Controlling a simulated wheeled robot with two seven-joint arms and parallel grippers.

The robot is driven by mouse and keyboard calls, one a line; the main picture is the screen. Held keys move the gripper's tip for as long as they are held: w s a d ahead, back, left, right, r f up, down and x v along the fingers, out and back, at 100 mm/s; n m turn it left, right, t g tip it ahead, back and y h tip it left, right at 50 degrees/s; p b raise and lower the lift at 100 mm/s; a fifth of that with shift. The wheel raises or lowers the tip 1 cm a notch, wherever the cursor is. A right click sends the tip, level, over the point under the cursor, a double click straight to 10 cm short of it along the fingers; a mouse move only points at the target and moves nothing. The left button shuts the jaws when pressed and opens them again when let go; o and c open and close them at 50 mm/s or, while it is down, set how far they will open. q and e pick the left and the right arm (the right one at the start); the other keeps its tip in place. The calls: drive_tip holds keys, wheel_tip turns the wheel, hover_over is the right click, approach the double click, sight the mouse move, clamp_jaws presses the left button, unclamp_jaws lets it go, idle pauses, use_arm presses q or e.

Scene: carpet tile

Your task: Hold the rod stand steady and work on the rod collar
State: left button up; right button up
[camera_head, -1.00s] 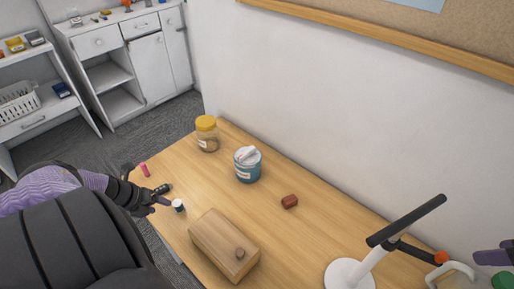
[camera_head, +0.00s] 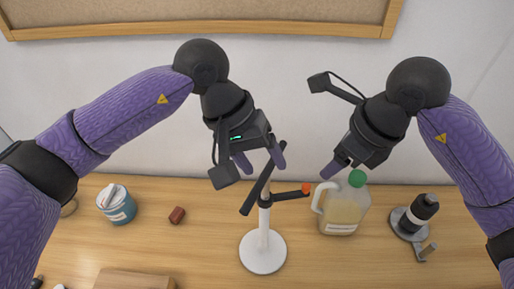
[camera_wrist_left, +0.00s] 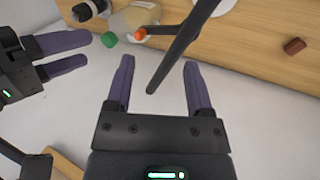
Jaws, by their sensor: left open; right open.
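The rod stand stands upright on the table in the head view, with a round white base (camera_head: 262,256) and a white post (camera_head: 264,222). A slanted black bar (camera_head: 254,193) tops the post. A short dark side piece with an orange tip (camera_head: 306,188), perhaps the rod collar, sticks out to the right; the orange tip also shows in the left wrist view (camera_wrist_left: 140,34). My left gripper (camera_head: 260,161) is open and empty, above the stand near the bar's upper end. In its wrist view the bar (camera_wrist_left: 180,50) reaches between the fingers. My right gripper (camera_head: 338,180) is open, above the jug, right of the stand.
A jug with a green cap (camera_head: 341,212) stands close right of the stand. Further right is a dark bottle-like object (camera_head: 420,213) on a grey base. At left are a blue tin (camera_head: 116,207), a red-brown block (camera_head: 177,215) and a wooden block (camera_head: 130,281). A wall stands behind.

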sight(266, 173)
use_arm(q)
drive_tip(key=m+t+y, duration=0.1)
drive_tip(key=r+m+y, duration=0.1)
drive_tip(key=m, duration=0.1)
drive_tip(key=shift+s+d+r+m+t, duration=0.15)
drive_tip(key=shift+m+t, duration=0.15)
drive_tip(key=shift+t, duration=0.1)
drive_tip(key=shift+r+m+t+y, duration=0.2)
drive_tip(key=shift+m+t+y, duration=0.25)
drive_tip(key=shift+m, duration=0.25)
drive_tip(key=shift+f+y, duration=0.25)
drive_tip(key=shift+f, duration=0.05)
drive_tip(key=x, duration=0.9)
drive_tip(key=shift+w, duration=0.3)
clamp_jaws()
